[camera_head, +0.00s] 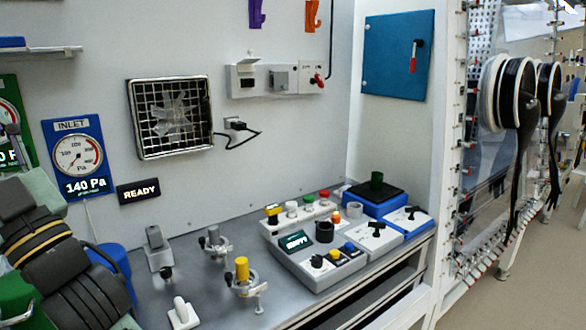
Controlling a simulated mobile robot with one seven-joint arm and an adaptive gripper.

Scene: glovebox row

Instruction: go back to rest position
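My gripper is not in view. Dark and grey-green arm links of mine, with yellow bands (38,240), fill the lower left corner. They hide part of the bench and of the wall there. Whether the gripper holds anything cannot be seen.
A grey bench (210,300) carries several small clamps and valves, one with a yellow top (242,270). A control box (318,258) with knobs stands on its right. A fan grille (170,117) and a gauge panel (79,160) are on the wall. Black gloves (520,130) hang at right; floor (530,270) is clear.

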